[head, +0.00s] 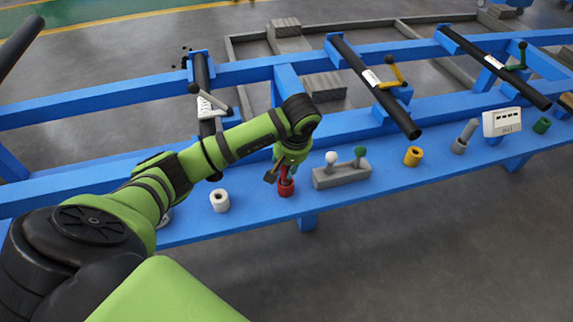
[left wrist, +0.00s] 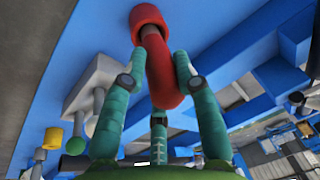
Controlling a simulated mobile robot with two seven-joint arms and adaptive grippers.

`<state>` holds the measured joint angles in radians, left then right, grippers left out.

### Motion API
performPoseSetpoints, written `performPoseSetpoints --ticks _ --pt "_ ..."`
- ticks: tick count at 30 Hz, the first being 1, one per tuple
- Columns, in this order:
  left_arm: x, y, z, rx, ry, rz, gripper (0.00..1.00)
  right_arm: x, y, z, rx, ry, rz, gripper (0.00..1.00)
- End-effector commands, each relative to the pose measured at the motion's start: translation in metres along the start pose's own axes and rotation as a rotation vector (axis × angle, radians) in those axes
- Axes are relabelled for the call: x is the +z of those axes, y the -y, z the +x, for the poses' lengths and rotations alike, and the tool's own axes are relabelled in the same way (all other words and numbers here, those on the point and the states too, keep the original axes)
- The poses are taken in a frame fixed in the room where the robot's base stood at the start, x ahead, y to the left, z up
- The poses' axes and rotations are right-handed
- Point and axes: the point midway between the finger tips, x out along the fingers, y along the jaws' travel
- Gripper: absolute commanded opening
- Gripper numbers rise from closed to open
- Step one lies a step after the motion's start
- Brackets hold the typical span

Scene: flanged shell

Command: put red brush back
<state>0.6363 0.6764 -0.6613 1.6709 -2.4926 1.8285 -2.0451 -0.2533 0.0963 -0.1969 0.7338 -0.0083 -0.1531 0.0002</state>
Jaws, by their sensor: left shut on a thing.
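My left gripper (head: 282,168) is over the blue bench shelf, pointing down at the red holder (head: 286,188). In the left wrist view, my left gripper (left wrist: 158,62) is shut on the red brush (left wrist: 162,85), with green fingers on both sides of its curved red handle. The brush's brownish shaft runs to the mouth of the red holder (left wrist: 148,14). The shaft lines up with the holder and seems to enter it; how deep it sits cannot be told. In the head view the gripper hides most of the brush. My right gripper is not in view.
A grey block with white and green knobs (head: 341,175) stands just right of the red holder. A white holder (head: 219,200) stands to the left, a yellow holder (head: 412,156) further right. Black bars (head: 374,85) cross the blue rails behind.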

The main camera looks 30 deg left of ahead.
Motion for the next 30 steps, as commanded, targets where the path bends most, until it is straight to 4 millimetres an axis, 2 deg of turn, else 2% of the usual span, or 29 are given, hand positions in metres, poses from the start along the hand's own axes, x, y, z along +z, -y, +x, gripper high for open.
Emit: performPoseSetpoints --ticks 2,3,4,9,17,20,30 --pt "0.000 0.000 0.002 0.000 -0.001 0.000 0.00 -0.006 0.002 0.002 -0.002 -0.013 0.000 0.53" --pt "0.000 0.000 0.001 0.000 -0.001 0.000 0.42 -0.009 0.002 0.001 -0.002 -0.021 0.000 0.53" --pt "0.000 0.000 0.001 0.000 -0.001 0.000 0.54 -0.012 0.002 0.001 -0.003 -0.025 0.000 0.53" --pt "0.000 0.000 0.001 0.000 0.000 0.000 0.55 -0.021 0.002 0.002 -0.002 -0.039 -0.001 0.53" --pt "0.000 0.000 -0.003 0.000 0.001 0.000 0.55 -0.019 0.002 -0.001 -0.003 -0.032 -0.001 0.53" --pt "-0.002 0.000 -0.016 0.002 -0.005 0.000 0.55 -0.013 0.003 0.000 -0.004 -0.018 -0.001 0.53" --pt "-0.002 0.000 -0.091 0.001 -0.006 0.000 0.55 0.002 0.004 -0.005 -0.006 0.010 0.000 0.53"
